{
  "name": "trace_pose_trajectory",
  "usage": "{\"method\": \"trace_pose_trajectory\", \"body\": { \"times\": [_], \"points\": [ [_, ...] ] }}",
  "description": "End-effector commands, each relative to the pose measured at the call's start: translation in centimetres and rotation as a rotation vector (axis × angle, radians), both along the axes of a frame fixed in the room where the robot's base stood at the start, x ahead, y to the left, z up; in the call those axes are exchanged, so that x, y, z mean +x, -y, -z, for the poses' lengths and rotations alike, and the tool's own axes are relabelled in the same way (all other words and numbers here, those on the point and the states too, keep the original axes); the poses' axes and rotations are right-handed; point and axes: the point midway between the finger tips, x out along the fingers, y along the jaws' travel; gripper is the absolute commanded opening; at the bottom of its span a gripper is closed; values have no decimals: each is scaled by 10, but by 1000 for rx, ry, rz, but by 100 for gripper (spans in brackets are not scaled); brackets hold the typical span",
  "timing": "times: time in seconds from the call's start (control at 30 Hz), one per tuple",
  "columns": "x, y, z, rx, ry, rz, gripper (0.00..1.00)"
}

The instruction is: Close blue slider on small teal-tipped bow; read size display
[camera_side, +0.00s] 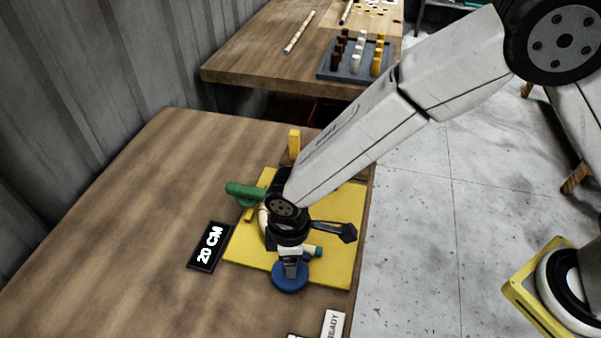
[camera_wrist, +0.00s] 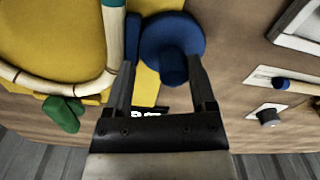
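The blue slider's round base and knob (camera_side: 289,278) sit at the near edge of the yellow board (camera_side: 338,270). My gripper (camera_side: 290,268) points down over the knob. In the wrist view the blue knob (camera_wrist: 173,68) stands between the parted fingers, closer to the right one; a gap shows at the left. A blue block (camera_wrist: 132,36) lies beside the cream bow (camera_wrist: 113,40), contact unclear. The bow has a teal tip (camera_side: 317,252) and is partly hidden by my wrist in the side view. The black size display (camera_side: 208,247) reads "20 CM".
A green handle (camera_side: 244,190) is at the board's left and a black lever (camera_side: 338,231) at its right. A yellow post (camera_side: 294,144) stands behind. A "READY" card (camera_side: 333,326) lies in front. A rear table holds a peg tray (camera_side: 328,72). The table's left side is clear.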

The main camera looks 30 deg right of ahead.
Motion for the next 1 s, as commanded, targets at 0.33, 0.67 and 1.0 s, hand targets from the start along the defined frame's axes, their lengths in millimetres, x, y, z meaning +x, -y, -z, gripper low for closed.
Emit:
{"method": "trace_pose_trajectory", "body": {
  "times": [0.33,0.67,1.0],
  "points": [
    [0,0,-40,1,2,0,72],
    [0,1,-68,-1,0,0,72],
    [0,1,-70,-2,-1,0,72]
  ]
}}
